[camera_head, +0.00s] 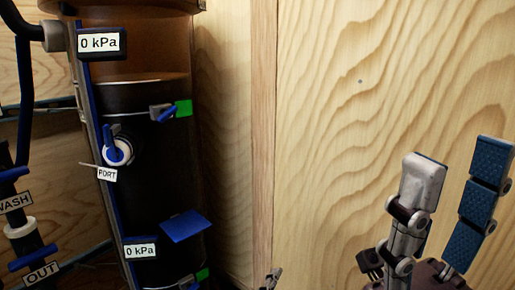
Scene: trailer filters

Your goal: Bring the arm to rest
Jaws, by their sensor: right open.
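My right gripper (457,168) is in the lower right of the head view, its fingers pointing up. One finger is pale grey and the other shows dark blue textured pads. The fingers stand apart with nothing between them, in front of the plywood wall and well to the right of the filter tank.
A dark filter tank (158,205) stands at the left, with pressure displays (99,43) reading 0 kPa, a blue-handled port valve (118,150) and green tabs. Pipes labelled WASH and OUT (40,272) are at the far left. The plywood wall (340,120) fills the right.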

